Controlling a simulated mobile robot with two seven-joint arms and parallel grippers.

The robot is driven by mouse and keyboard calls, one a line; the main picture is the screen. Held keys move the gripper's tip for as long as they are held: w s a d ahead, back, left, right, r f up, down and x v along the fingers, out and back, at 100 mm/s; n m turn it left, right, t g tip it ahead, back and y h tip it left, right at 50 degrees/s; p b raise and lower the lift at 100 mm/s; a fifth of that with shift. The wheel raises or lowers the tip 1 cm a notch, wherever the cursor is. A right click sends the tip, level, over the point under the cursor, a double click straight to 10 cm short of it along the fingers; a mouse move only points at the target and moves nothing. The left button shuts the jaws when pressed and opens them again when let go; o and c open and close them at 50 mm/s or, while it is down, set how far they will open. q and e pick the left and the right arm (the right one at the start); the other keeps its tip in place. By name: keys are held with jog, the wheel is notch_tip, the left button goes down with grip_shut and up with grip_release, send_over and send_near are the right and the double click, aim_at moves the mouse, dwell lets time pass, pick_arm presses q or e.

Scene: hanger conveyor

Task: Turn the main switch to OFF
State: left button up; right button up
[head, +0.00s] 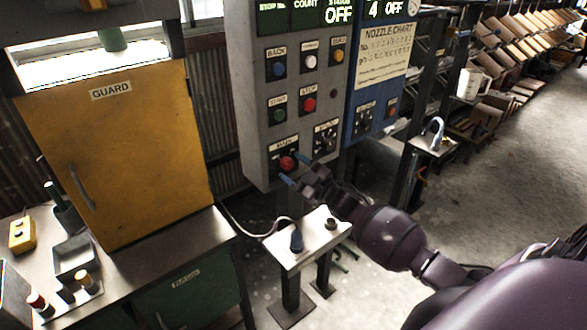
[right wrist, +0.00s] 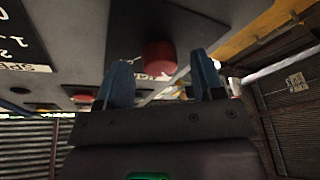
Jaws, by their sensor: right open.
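The main switch (head: 287,163) is a red knob low on the grey control panel (head: 252,110), under a label that reads MAIN. My right gripper (head: 294,170) is at the panel's lower edge, its blue fingertips open close around the knob. In the right wrist view the red knob (right wrist: 158,54) shows beyond and between the two blue fingers (right wrist: 160,80), with gaps on both sides. I cannot tell whether the fingers overlap the knob in depth. The knob's pointer position is not readable. My left gripper is not in view.
Buttons in several colours and a dark dial (head: 326,138) sit near the knob. A blue panel (head: 376,85) adjoins on the right. A yellow guard door (head: 125,150) is at the left.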

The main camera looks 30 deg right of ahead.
jog(key=b+v, duration=0.1)
jog(key=v, duration=0.9)
jog(key=shift+s, duration=0.25)
jog(key=shift+f, duration=0.1)
jog(key=s+a+f+m+g+h, duration=0.3)
jog(key=s+a+f+m+g, duration=0.1)
jog(key=s+a+f, duration=0.3)
jog(key=s+a+f+m+g+h, duration=0.3)
jog(key=s+a+f+m, duration=0.2)
jog(key=s+f, duration=0.6)
jog(key=shift+s+a+f+m+g, duration=0.35)
jog(key=shift+s+a, duration=0.2)
jog(key=shift+a, duration=0.4)
